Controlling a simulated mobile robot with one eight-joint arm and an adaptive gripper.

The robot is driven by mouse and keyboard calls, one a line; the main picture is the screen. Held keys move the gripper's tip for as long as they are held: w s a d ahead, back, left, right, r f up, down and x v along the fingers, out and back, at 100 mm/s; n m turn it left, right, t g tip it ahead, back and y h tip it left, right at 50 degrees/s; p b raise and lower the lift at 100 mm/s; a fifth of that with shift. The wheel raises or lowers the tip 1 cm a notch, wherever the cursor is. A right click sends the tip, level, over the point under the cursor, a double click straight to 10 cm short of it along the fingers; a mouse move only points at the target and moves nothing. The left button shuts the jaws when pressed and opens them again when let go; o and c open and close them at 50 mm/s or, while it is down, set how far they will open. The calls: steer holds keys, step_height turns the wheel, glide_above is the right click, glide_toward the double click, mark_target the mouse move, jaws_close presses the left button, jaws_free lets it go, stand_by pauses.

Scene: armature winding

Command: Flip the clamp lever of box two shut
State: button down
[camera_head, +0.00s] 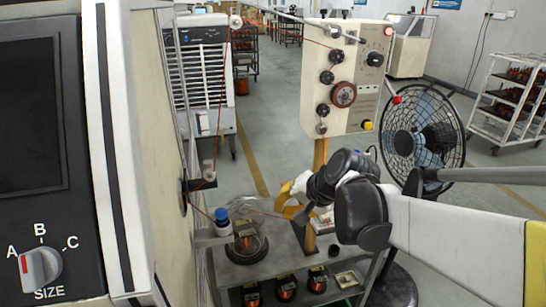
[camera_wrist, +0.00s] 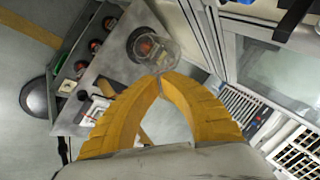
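A cream box (camera_head: 348,75) with pulleys, a dial and a yellow button stands on a yellow post at centre right. A red-tipped lever (camera_head: 396,99) sticks out at its right side. Another small red tip (camera_head: 389,31) shows at its upper right. I cannot tell which part is the clamp lever or whether this is box two. My gripper (camera_head: 288,208) is below the box, above the grey bench. In the wrist view the yellow fingertips (camera_wrist: 160,79) meet, with no object clearly between them. A thin red wire runs toward the gripper; whether it is held is unclear.
Several wound parts sit in front. A black fan (camera_head: 424,132) stands right of the box. A machine panel with a SIZE knob (camera_head: 40,268) fills the left.

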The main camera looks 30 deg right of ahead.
steer(key=s+d+r+m+t+p, duration=0.1)
steer(key=d+m, duration=0.3)
steer(key=d, duration=0.7)
steer(key=s+d+r+m+t+h+p, duration=0.1)
steer(key=d+m, duration=0.4)
steer(key=d, duration=0.6)
steer(key=shift+s+d+t+p, duration=0.35)
steer(key=shift+s+t+p, duration=0.15)
steer(key=shift+t, duration=0.5)
steer(key=shift+w, duration=0.1)
steer(key=b+x, duration=0.3)
steer(key=x, duration=0.7)
steer(key=a, duration=0.2)
steer(key=s+a+r, duration=0.1)
steer(key=shift+a, duration=0.3)
steer(key=shift+w, duration=0.1)
